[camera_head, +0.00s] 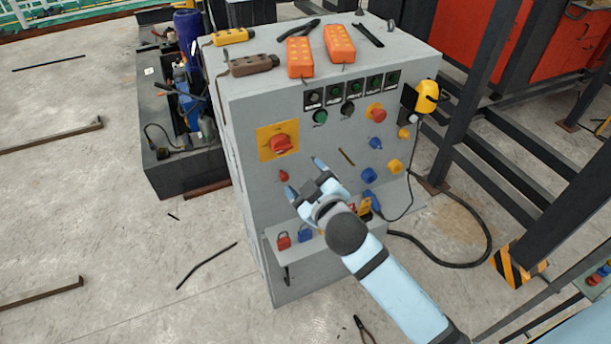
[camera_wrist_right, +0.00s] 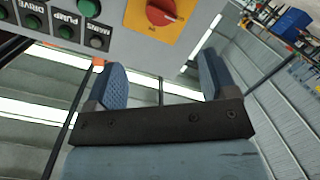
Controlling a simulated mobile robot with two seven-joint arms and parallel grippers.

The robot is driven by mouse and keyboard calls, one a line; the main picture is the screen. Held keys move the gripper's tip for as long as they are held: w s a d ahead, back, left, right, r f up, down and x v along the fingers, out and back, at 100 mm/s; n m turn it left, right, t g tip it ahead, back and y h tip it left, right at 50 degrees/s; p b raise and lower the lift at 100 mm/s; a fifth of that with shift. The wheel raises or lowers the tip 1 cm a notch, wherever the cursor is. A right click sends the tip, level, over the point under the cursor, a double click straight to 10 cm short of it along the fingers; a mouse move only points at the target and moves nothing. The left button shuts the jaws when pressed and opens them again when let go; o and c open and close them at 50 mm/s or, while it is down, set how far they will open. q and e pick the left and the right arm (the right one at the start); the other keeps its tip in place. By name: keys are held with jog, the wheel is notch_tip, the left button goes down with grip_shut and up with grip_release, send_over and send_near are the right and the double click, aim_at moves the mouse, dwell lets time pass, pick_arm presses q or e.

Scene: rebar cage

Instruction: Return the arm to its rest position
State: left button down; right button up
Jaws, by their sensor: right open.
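My right gripper (camera_head: 303,178) is in front of the grey control cabinet (camera_head: 245,215). Its two light blue fingers are apart with nothing between them. It is just below the red rotary switch (camera_head: 280,145) on its yellow plate. In the right wrist view the open fingers (camera_wrist_right: 160,84) point toward the panel, with the red switch (camera_wrist_right: 162,10) beyond them. My right arm (camera_head: 400,290) reaches in from the lower right. I cannot tell whether the gripper touches the panel. My left gripper is in neither view.
Orange pendants (camera_head: 300,57) lie on the cabinet top. A small shelf holds a red padlock (camera_head: 283,240) and a blue padlock (camera_head: 305,235). A yellow lamp-like device (camera_head: 427,96) hangs at the right with a cable. Dark steel posts (camera_head: 481,95) stand right.

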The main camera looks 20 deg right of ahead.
jog(key=s+f+m+g+y, duration=0.2)
jog(key=s+f+m+g, duration=0.2)
jog(key=s+f, duration=1.7)
jog(key=shift+a+f+g+y+p, duration=0.2)
jog(key=shift+f+g+y+p, duration=0.1)
jog(key=shift+f+g, duration=0.4)
jog(key=shift+r, duration=0.1)
